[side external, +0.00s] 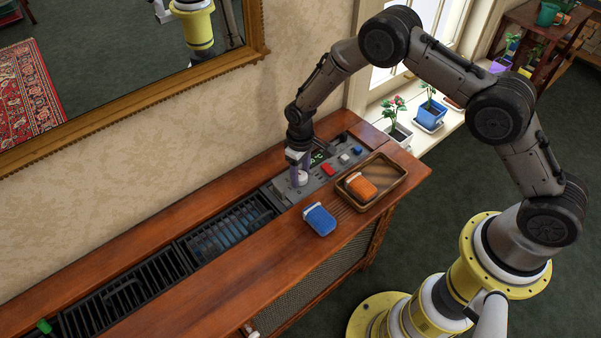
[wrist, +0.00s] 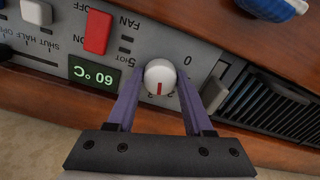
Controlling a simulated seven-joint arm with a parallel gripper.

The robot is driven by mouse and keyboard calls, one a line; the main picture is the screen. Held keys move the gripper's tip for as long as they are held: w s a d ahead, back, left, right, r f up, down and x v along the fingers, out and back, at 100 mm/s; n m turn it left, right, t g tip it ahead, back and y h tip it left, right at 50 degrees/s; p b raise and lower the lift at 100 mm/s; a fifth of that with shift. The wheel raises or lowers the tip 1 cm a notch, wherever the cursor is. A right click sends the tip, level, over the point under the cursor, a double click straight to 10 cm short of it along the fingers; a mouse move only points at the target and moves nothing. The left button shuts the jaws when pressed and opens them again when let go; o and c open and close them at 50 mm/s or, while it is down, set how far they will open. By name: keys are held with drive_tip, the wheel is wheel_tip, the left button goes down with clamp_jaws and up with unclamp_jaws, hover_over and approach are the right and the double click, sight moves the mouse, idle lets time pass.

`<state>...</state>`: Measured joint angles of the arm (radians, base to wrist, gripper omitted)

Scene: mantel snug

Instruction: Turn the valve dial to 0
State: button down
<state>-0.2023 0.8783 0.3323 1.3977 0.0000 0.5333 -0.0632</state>
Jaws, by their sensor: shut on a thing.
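The valve dial (wrist: 160,75) is a round white knob on the grey control panel (wrist: 205,55), with a red mark on its lower part in the wrist view. The mark points down, towards small numerals partly hidden by my gripper. The numeral 0 stands up and right of the dial. My gripper (wrist: 160,88) is shut on the dial, one purple finger on each side. In the side external view, my gripper (side external: 299,172) reaches down from above onto the dial (side external: 302,178).
A red fan switch (wrist: 97,32) and a green-lit temperature display (wrist: 94,73) are close to the dial. A blue object (side external: 319,219) lies on the wooden top; an orange one (side external: 360,186) is in a wooden tray (side external: 398,181). Dark grilles (side external: 125,297) run left of the panel.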

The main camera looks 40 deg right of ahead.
drive_tip(key=n, duration=0.5)
drive_tip(key=shift+n, duration=0.3)
drive_tip(key=n, duration=1.2)
drive_tip(key=shift+n, duration=0.4)
drive_tip(key=n, duration=0.5)
drive_tip(key=shift+n, duration=0.4)
drive_tip(key=shift+c, duration=1.4)
unclamp_jaws()
drive_tip(key=shift+r, duration=0.15)
